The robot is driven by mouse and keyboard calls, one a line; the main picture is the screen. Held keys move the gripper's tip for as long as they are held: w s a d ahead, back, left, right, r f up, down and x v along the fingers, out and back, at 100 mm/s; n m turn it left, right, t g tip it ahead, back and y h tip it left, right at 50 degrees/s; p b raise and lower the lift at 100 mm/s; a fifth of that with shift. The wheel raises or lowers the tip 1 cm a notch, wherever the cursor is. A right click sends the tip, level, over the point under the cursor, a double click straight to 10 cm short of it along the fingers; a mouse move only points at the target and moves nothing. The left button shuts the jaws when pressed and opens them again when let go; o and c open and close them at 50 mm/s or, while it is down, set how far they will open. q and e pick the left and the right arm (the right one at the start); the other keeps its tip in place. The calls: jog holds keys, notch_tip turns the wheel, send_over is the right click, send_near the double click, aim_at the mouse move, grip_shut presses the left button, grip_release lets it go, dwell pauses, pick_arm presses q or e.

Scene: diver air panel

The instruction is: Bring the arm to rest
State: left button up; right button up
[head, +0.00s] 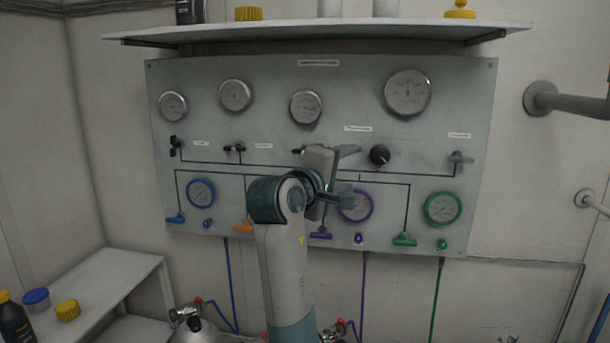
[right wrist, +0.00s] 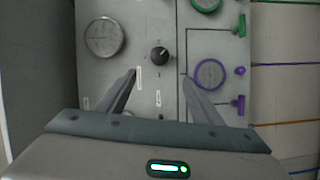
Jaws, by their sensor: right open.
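My right arm (head: 283,255) rises from the bottom middle of the head view, in front of the grey air panel (head: 335,78). My right gripper (head: 348,174) is raised before the panel's middle, with its fingers apart and nothing between them. In the right wrist view the open gripper (right wrist: 160,77) faces the panel, with a black knob (right wrist: 160,56) beyond the gap between the fingers. No contact with the panel can be made out. The gripper hides part of a valve and part of the purple gauge (head: 356,206). My left gripper is not in view.
A shelf (head: 320,35) juts out above the panel. Levers stick out of the panel, among them a purple one (head: 320,233) and a green one (head: 404,240). A bench (head: 95,290) stands at lower left, and a cylinder (head: 195,325) at the bottom. A pipe (head: 570,103) protrudes at right.

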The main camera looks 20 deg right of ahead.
notch_tip(320, 180, down, 18)
jog(key=y, duration=0.3)
jog(key=s+a+f+y, duration=0.15)
jog(key=s+f, duration=0.25)
jog(key=f, duration=0.4)
jog(key=s+f+g+y, duration=0.15)
jog(key=s+f, duration=0.25)
jog(key=f, duration=0.4)
jog(key=s+a+f+y, duration=0.1)
jog(key=s+f+y, duration=0.1)
jog(key=s+f, duration=0.35)
jog(key=s+a+f+m+g+y, duration=0.1)
jog(key=s+a+f+g+y, duration=0.15)
jog(key=s+f, duration=0.6)
jog(key=s+a+f+m+g+y, duration=0.1)
jog(key=s+a+f+y, duration=0.3)
jog(key=s, duration=0.7)
jog(key=s+a+f+m+g, duration=0.2)
jog(key=s+f, duration=0.5)
jog(key=s, duration=0.3)
notch_tip(320, 180, down, 30)
jog(key=s+g, duration=0.1)
jog(key=s, duration=0.1)
jog(key=s+d+f+g, duration=0.1)
jog(key=s+d+f, duration=0.2)
jog(key=s+f, duration=1.2)
jog(key=shift+s+d+f+n, duration=0.15)
jog(key=shift+s+f+n, duration=0.2)
jog(key=shift+s, duration=0.75)
